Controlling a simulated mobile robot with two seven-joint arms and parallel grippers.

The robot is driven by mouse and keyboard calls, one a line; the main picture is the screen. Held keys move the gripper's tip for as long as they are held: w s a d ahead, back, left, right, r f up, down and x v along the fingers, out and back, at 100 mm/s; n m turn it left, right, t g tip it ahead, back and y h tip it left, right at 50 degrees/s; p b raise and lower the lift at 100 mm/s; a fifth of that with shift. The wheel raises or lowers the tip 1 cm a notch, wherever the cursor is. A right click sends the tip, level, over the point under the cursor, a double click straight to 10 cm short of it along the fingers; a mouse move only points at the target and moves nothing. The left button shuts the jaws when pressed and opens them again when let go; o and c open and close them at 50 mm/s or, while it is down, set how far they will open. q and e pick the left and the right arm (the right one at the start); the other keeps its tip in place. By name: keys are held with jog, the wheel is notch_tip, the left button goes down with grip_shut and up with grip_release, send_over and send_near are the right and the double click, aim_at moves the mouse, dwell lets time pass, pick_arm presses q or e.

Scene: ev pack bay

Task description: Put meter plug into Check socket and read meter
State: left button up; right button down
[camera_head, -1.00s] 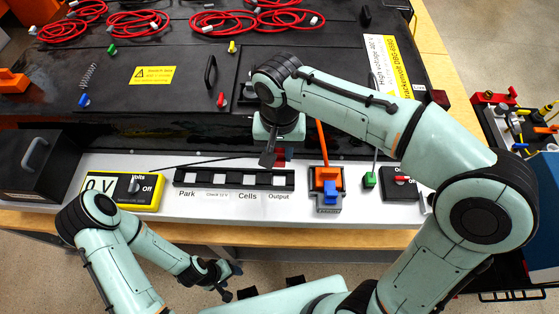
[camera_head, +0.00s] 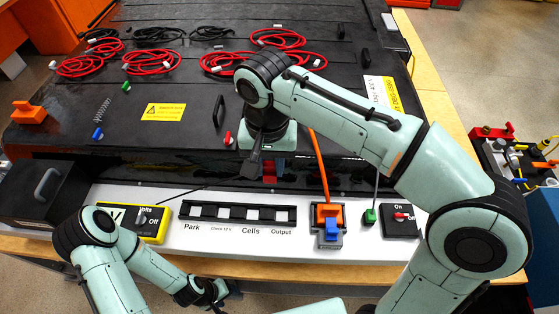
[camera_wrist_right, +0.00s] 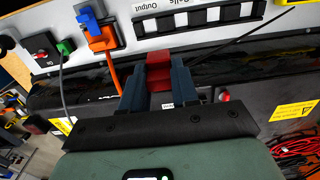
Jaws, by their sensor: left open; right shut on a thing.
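My right gripper (camera_head: 262,168) is shut on a red plug (camera_wrist_right: 158,72), which shows between its two dark fingers in the right wrist view. The plug (camera_head: 269,172) hangs just behind the white panel, apart from the socket row (camera_head: 237,213). That row has sockets labelled Park, Check 12 V, Cells and Output; the Check socket (camera_head: 222,212) is second from the left and looks empty. The yellow meter (camera_head: 157,238) stands left of the row, its dial at Off and its display mostly hidden by my left arm. My left gripper (camera_head: 222,291) is open, low in front of the bench.
An orange and blue connector (camera_head: 328,221) sits right of the sockets, with a green plug (camera_head: 369,216) and an On/Off switch (camera_head: 400,217) beyond. A black box (camera_head: 40,195) stands at the left. The black pack (camera_head: 170,75) behind carries coiled cables. A thin black cord runs behind the sockets.

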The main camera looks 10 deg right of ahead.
pick_arm(q)
jog(key=shift+w+r, duration=0.45)
jog(key=shift+w, duration=0.2)
pick_arm(e)
jog(key=w+a, duration=0.3)
jog(key=a, duration=1)
jog(key=shift+w, duration=0.3)
jog(key=shift+w+d+f+b, duration=0.1)
jog(key=shift+f+b, duration=1.7)
jog(key=shift+f, duration=2.6)
jog(key=shift+w+d+f+b, duration=0.1)
jog(key=shift+f+b, duration=1.7)
jog(key=shift+f, duration=2.55)
pick_arm(q)
jog(key=s+f, duration=0.8)
jog(key=f, duration=0.2)
jog(key=shift+s+g, duration=0.2)
jog(key=shift+g, duration=0.2)
jog(key=shift+w+r+p, duration=0.2)
jog(key=shift+r+p, duration=0.1)
jog(key=shift+r, duration=0.1)
pick_arm(e)
jog(key=shift+s+a, duration=0.1)
pick_arm(q)
jog(key=shift+s+f, duration=0.15)
jog(key=shift+f, duration=0.15)
pick_arm(e)
jog(key=shift+f, duration=0.6)
